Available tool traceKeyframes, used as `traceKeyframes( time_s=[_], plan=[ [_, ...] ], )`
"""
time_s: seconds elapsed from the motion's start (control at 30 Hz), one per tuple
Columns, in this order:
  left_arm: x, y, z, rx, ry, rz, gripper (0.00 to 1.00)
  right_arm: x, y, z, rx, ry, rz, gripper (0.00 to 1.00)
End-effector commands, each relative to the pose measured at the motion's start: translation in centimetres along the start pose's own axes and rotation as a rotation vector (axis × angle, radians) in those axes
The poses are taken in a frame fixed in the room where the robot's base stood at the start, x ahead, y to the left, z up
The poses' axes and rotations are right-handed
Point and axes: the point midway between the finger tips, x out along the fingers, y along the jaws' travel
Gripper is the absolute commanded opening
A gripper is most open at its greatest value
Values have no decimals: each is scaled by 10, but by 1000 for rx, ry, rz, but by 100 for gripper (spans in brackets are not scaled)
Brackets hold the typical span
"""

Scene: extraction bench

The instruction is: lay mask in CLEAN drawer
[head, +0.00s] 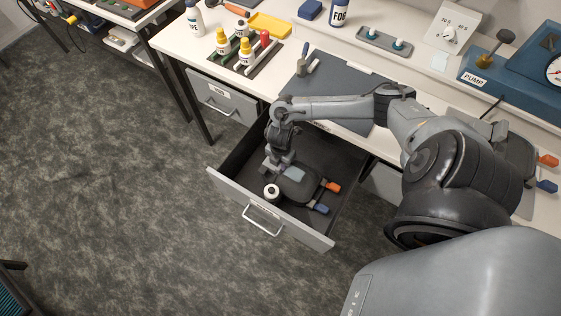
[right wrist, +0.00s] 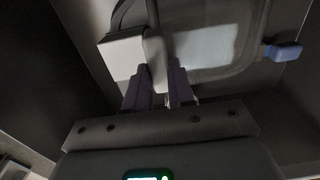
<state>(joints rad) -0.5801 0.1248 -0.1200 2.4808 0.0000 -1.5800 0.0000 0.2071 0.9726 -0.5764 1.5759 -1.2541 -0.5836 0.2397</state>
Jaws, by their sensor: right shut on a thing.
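The mask (head: 298,186) is dark grey with a pale window, a white round cap, and orange and blue tabs. It is inside the open drawer (head: 230,184), low over its dark floor; I cannot tell whether it touches. My right gripper (head: 274,166) reaches down into the drawer at the mask's left end. In the right wrist view the fingers (right wrist: 160,88) are shut on a grey part of the mask (right wrist: 205,48), beside its white cap. The drawer's label is too small to read. My left gripper is not in view.
A second item with orange and blue tabs (head: 547,160) lies on the bench at right, partly behind my arm. A closed drawer (head: 224,96) is at left. Bottles (head: 246,52) in a rack and a dark mat (head: 335,88) are on the bench. The floor in front is clear.

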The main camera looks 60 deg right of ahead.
Motion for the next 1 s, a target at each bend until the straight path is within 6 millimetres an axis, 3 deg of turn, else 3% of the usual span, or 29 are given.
traceKeyframes(
  time_s=[0.23,0.27,0.43,0.77,1.0],
  plan=[
    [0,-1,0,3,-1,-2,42,0,1,0,0,0,2,0],
    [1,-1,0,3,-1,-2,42,1,0,0,0,0,1,25],
    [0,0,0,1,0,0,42,0,0,0,0,0,1,49],
    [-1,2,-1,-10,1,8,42,-2,0,0,0,0,1,49],
    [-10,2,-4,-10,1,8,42,-30,1,0,-1,-1,4,49]
  ],
)
